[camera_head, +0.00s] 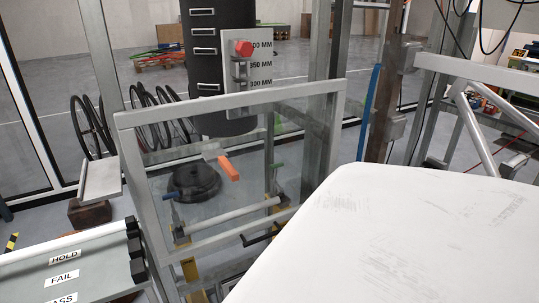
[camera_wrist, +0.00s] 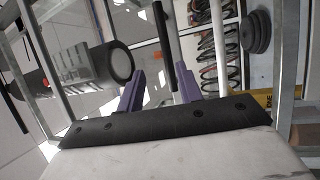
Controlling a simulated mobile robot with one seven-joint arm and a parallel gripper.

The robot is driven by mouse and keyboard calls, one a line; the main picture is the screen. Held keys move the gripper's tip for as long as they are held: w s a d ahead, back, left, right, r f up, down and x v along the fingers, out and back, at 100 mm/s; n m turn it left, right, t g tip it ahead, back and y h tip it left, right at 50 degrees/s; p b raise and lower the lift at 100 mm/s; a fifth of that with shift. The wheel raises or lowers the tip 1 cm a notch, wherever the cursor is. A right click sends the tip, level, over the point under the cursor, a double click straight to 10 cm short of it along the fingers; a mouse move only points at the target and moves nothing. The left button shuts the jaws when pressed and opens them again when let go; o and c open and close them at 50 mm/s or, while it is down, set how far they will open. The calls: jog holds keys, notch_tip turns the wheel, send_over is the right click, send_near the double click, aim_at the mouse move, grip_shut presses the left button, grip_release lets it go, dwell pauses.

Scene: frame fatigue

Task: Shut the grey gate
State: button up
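The grey gate (camera_head: 132,170) appears to be the grey-framed clear panel in the middle of the head view. It stands upright at an angle to the frame behind it, and I cannot tell exactly how far open it is. My gripper (camera_wrist: 159,70) shows in the wrist view with two purple fingers spread apart. A dark bar (camera_wrist: 163,35) runs through the gap between the fingers in the picture; I cannot tell its depth or whether it touches them. Grey frame bars (camera_wrist: 290,60) show at the sides of that view. My white arm covers the gripper in the head view.
A tray with HOLD and FAIL labels (camera_head: 65,280) is at the lower left. A black cylinder (camera_head: 218,60) and a red button (camera_head: 243,47) show beyond the gate. An orange piece (camera_head: 229,168) shows through the panel. A grey frame (camera_head: 480,72) stands at the right.

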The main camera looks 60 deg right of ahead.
jog(key=b+v, duration=0.1)
jog(key=v, duration=0.5)
dwell(0.4)
dwell(0.4)
